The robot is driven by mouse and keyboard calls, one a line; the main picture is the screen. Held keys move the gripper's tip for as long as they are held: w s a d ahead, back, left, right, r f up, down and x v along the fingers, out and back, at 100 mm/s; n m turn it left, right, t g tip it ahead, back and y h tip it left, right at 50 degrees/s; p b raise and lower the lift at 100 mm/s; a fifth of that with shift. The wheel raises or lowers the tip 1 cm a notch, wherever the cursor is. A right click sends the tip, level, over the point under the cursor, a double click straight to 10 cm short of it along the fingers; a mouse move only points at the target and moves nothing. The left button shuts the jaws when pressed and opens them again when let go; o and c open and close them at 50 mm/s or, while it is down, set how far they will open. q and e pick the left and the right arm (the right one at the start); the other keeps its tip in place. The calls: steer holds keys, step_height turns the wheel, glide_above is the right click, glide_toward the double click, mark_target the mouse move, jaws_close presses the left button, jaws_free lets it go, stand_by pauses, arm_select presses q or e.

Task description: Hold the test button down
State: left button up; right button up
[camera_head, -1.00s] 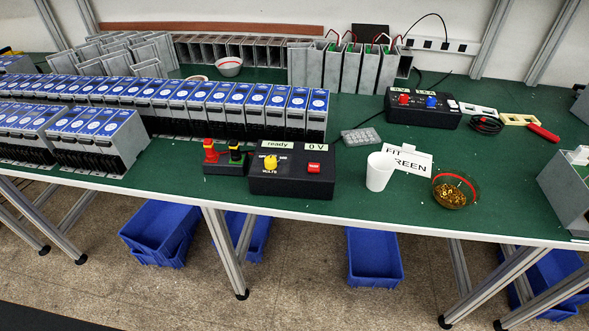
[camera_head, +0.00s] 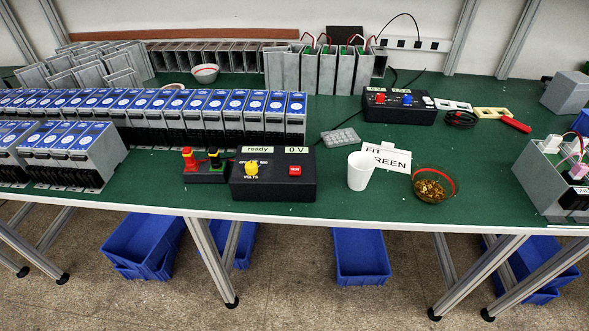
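A black test box (camera_head: 272,188) stands near the front edge of the green bench. It has a yellow knob (camera_head: 252,168) marked VOLTS, a red button (camera_head: 295,170), and labels reading "ready" and "0 V". A small black base with a red and a black plug-like part (camera_head: 190,160) stands at its left. A second black box (camera_head: 398,106) with a red and a blue knob stands further back; its labels are too small to read here. Neither of my grippers is in view.
Rows of blue-topped grey units (camera_head: 230,115) fill the left of the bench. A white cup (camera_head: 360,172), a sign, a bowl of brass-coloured parts (camera_head: 433,185) and a grey keypad-like pad (camera_head: 340,138) are right of the test box. An open grey unit (camera_head: 540,180) stands at far right.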

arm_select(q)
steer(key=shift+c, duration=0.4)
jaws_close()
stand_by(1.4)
